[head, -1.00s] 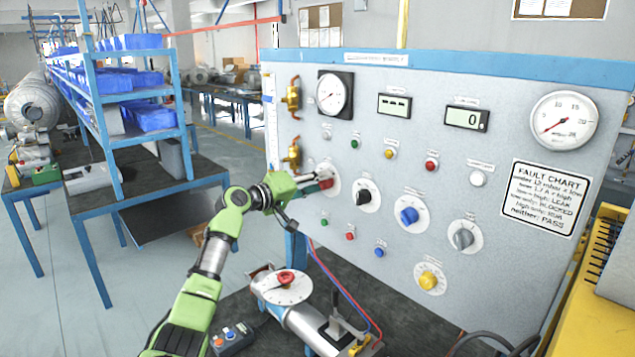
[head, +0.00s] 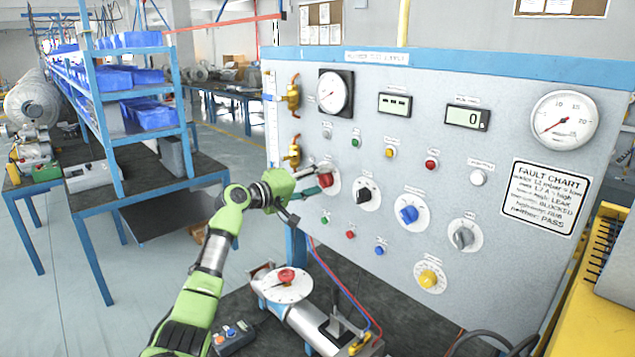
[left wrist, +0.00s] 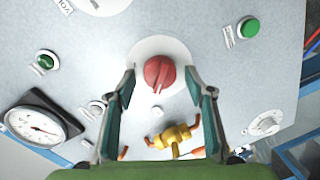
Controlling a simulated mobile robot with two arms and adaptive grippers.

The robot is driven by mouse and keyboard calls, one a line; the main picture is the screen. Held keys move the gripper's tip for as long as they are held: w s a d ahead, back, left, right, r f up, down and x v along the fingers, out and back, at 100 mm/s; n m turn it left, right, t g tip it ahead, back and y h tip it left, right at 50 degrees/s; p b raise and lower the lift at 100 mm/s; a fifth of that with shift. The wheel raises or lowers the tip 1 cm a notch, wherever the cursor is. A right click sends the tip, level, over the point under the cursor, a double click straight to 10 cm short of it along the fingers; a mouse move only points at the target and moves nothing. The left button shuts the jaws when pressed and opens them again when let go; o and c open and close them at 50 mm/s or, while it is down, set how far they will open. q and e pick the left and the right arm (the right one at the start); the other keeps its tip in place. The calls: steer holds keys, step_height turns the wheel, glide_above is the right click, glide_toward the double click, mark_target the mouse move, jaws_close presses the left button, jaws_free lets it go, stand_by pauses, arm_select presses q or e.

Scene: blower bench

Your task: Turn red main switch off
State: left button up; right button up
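The red main switch (head: 326,180) is a round knob on a white disc at the left of the grey panel. In the left wrist view the red knob (left wrist: 159,73) shows whole, its ridge pointing down and slightly left. My left gripper (head: 316,181) is at the switch, in front of the panel. In the left wrist view my left gripper (left wrist: 160,78) is open, with one finger on each side of the knob and clear gaps between. How far the fingertips are from the panel is hard to tell. My right gripper is not in view.
A black selector knob (head: 365,195) and a blue knob (head: 408,214) sit to the right on the panel. Brass valves (head: 293,155) are on the panel's left edge. A blower unit (head: 287,285) with a red-topped dial stands below my left arm.

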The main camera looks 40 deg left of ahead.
arm_select(q)
steer(key=shift+s, duration=0.5)
steer(key=s+a+r, duration=0.1)
steer(key=s, duration=1)
